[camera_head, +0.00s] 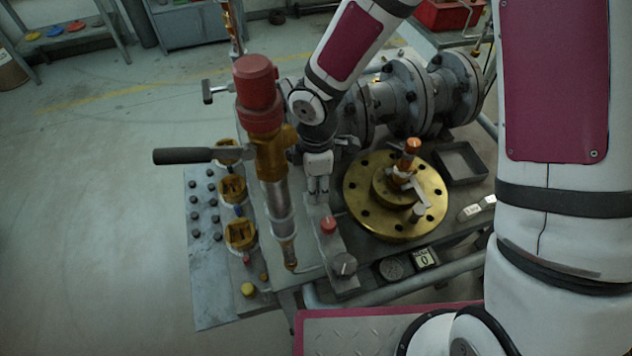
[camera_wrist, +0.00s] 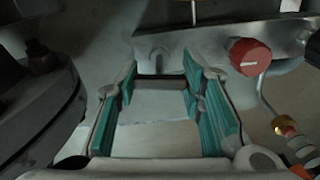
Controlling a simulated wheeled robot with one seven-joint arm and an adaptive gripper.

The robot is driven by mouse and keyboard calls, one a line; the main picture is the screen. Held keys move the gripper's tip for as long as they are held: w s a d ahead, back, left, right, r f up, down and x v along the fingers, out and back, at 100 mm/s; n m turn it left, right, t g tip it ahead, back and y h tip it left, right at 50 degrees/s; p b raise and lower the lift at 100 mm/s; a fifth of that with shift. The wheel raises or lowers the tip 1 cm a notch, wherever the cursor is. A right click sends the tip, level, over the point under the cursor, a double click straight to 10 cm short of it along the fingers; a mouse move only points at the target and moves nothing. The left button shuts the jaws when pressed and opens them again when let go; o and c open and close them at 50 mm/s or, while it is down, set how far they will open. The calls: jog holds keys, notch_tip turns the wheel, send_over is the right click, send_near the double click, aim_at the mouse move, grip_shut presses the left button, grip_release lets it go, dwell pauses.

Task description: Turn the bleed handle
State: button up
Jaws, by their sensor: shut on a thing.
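My gripper (camera_head: 318,196) points down just left of the brass flange, behind the red knob (camera_head: 328,225). In the wrist view my gripper (camera_wrist: 160,88) has its teal pads well apart on either side of a dark, bar-like part, seemingly the bleed handle (camera_wrist: 160,80). The gripper is shut on this part. Its shape and its angle are mostly hidden, and in the head view my fingers cover it. The red knob with a white mark also shows in the wrist view (camera_wrist: 249,57), to the right of the fingertips and apart from them.
The brass flange (camera_head: 428,220) with its upright stem lies right of my gripper. A red-topped brass valve (camera_head: 257,95) with a dark lever (camera_head: 183,156) stands close on the left. Grey flanged pipework (camera_head: 405,92) is behind. A grey knob (camera_head: 344,265) sits in front.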

jog(key=shift+w+a+n, duration=0.1)
jog(key=shift+n, duration=0.3)
jog(key=o, duration=1.2)
jog(key=shift+c, duration=0.2)
notch_tip(320, 180, up, 12)
